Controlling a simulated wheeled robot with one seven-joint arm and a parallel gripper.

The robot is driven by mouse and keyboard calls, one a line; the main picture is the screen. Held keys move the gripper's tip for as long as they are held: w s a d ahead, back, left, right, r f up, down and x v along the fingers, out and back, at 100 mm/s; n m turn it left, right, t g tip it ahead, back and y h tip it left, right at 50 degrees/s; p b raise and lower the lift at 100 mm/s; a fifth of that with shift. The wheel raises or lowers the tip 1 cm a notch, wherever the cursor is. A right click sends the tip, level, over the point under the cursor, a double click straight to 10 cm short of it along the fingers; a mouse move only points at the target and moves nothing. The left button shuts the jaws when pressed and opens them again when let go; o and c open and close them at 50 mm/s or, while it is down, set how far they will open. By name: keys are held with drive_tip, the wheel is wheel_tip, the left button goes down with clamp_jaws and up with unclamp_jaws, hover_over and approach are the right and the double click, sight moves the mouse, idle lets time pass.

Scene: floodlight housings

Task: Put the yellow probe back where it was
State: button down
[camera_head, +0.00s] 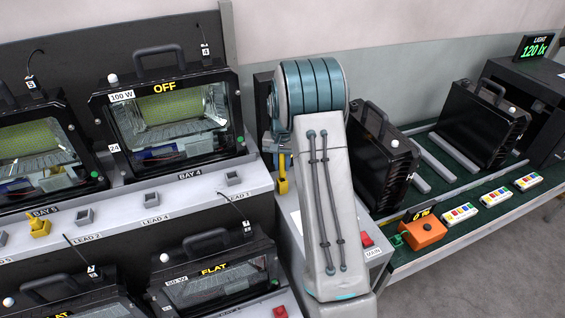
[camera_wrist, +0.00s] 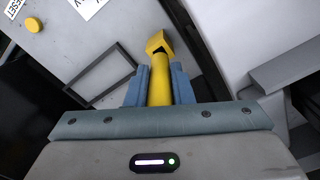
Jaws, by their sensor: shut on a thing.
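The yellow probe (camera_head: 282,178) hangs upright below my gripper (camera_head: 277,150), just right of the Bay 4 housing. In the wrist view, the probe (camera_wrist: 159,78) stands between the two blue-grey fingers of my gripper (camera_wrist: 158,88), which is shut on it. Its angular yellow head extends beyond the fingertips, over a grey panel (camera_wrist: 60,85). I cannot tell whether the probe touches anything below. An orange meter (camera_head: 424,233) with a dark display sits on the green bench at right. My arm hides part of the middle of the bench.
A dark square outline (camera_wrist: 100,72) and a round yellow button (camera_wrist: 33,25) mark the panel. The Bay 4 housing (camera_head: 168,112) reads OFF. A yellow plug (camera_head: 39,226) sits on the left ledge. Black housings (camera_head: 482,124) and several button boxes (camera_head: 494,198) stand on the right bench.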

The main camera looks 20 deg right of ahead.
drive_tip(key=shift+f, duration=0.35)
drive_tip(key=shift+f, duration=0.2)
drive_tip(key=c, duration=1.3)
unclamp_jaws()
drive_tip(key=shift+o, duration=0.2)
drive_tip(key=shift+r, duration=0.1)
